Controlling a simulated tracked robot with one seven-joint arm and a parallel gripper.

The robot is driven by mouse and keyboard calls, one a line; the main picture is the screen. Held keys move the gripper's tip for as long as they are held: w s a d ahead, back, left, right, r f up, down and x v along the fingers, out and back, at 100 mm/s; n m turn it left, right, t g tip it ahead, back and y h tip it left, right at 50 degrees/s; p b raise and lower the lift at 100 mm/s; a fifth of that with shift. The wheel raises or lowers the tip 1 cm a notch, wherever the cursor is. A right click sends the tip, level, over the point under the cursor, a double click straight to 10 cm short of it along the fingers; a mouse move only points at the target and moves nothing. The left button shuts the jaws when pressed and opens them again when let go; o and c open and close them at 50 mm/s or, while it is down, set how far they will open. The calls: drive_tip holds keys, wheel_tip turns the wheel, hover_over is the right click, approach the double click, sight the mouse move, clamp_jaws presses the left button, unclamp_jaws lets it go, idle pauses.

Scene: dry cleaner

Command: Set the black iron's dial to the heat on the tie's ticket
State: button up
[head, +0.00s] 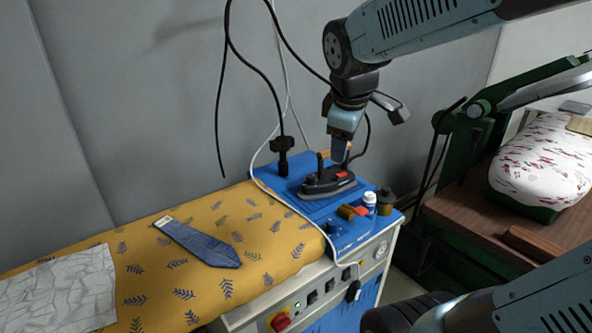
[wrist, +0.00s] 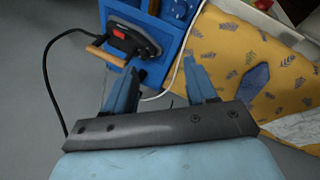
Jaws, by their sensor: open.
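The black iron (head: 322,186) rests on the blue top of the ironing station (head: 290,175). A red part shows on it, but I cannot make out a dial or its setting. The iron also shows in the wrist view (wrist: 132,42), at upper left beyond my fingers. The blue tie (head: 205,245) lies on the yellow leaf-print cover; it shows too in the wrist view (wrist: 254,84). A small white ticket (head: 164,222) is at the tie's narrow end, too small to read. My gripper (head: 341,156) hangs by the iron, fingers apart and empty in the wrist view (wrist: 164,66).
A white bottle (head: 370,200) and small coloured items stand right of the iron. Black and white cords hang behind it. A crumpled white cloth (head: 62,290) lies at left. A green press (head: 470,140) with a patterned pad (head: 545,165) stands at right.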

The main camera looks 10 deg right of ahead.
drive_tip(key=w+a+f+n+h, duration=0.1)
drive_tip(key=w+f+n, duration=0.2)
drive_tip(key=w+n, duration=0.7)
drive_tip(key=n+g, duration=0.1)
drive_tip(key=n, duration=0.8)
approach(311, 176)
drive_tip(key=x, duration=0.8)
drive_tip(key=shift+f, duration=0.4)
drive_tip(key=c, duration=1)
drive_tip(key=shift+a, duration=0.2)
drive_tip(key=shift+c, duration=0.2)
drive_tip(key=shift+d, duration=0.15)
